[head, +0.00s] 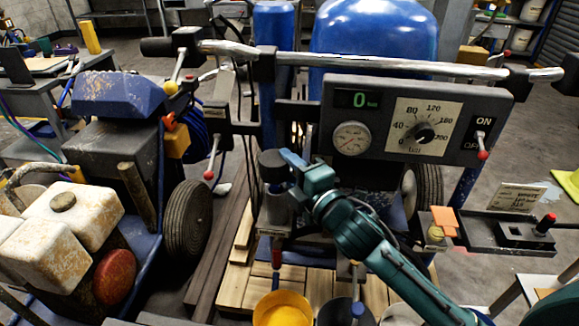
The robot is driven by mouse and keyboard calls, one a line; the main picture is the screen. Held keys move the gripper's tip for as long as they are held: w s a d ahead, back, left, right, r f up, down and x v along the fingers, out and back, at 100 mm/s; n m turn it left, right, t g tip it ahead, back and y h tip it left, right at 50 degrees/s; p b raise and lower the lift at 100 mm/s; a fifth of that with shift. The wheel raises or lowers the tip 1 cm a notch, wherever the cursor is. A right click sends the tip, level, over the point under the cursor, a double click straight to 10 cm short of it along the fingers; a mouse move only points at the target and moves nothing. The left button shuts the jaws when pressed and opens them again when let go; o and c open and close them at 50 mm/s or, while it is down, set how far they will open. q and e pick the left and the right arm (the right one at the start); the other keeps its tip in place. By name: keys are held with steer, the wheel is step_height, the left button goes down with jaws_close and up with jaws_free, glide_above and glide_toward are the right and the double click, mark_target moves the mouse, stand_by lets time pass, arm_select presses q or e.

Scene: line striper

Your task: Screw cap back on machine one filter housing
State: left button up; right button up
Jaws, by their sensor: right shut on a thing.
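A dark round cap (272,166) sits at the top of the filter housing (274,208), a dull metal cylinder on the front of the blue machine. My right gripper (288,165) reaches in from the lower right and is shut on the cap from its right side. The cap looks upright and in line with the housing. I cannot tell whether its thread is engaged. The gripper's fingers are small here and partly hidden by the cap and wrist. My left gripper is not in view.
A control panel (415,130) with gauge and dial stands behind my right arm. A handlebar (350,62) crosses above. A yellow bucket (282,309) stands below on wooden slats (232,285). A second machine with white tanks (75,215) is at left. A small tray (480,232) is at right.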

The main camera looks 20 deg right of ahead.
steer(key=shift+f, duration=0.15)
stand_by(0.5)
steer(key=shift+d+f+b, duration=0.1)
steer(key=shift+f+b, duration=0.4)
steer(key=shift+f, duration=0.3)
steer(key=shift+f, duration=0.25)
steer(key=shift+f+b, duration=0.3)
steer(key=shift+f, duration=0.1)
